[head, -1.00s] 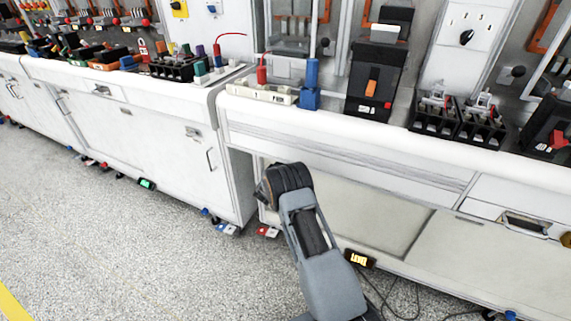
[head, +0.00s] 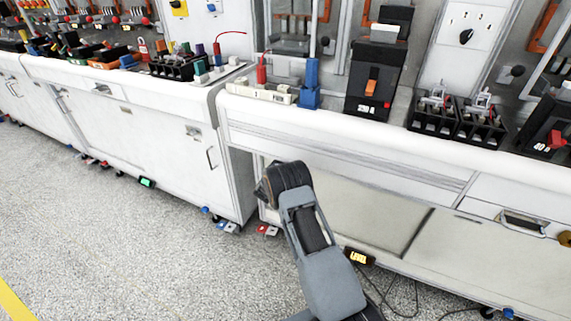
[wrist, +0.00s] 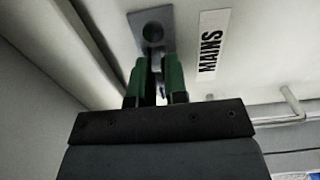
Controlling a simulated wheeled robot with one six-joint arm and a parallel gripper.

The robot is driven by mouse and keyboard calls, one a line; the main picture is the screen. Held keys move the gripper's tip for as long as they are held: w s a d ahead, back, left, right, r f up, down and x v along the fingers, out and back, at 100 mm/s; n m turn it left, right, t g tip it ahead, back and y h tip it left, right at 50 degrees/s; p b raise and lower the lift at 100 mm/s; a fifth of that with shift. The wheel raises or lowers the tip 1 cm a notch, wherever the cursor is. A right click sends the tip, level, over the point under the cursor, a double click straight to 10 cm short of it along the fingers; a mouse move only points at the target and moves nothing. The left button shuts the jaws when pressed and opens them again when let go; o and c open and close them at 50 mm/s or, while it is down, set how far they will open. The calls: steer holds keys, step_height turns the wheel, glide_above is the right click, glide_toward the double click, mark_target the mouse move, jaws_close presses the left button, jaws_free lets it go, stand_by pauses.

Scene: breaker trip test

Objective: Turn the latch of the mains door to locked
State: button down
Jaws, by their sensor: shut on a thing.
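In the wrist view, the green fingers of my gripper (wrist: 155,72) are closed at the latch (wrist: 152,22) of the mains door. The latch shows as a grey plate with a dark round spot, and the part between the fingers is mostly hidden. A white label reading MAINS (wrist: 212,42) is on the pale door (wrist: 262,60), right of the latch. The latch's exact angle is hard to tell. In the head view, my gripper is hidden by my arm, which reaches down in front of the white bench.
A bar handle (wrist: 292,104) shows at the right of the wrist view. In the head view, the white bench (head: 340,140) carries a black breaker (head: 372,80) and blue and red plugs. A small lit display (head: 358,256) and cables are low near my arm. Speckled floor is clear at left.

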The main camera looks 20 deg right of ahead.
steer(key=c, duration=1.1)
jaws_free()
steer(key=shift+c, duration=0.2)
steer(key=p+v, duration=0.2)
steer(key=v, duration=1.2)
steer(key=shift+d, duration=0.1)
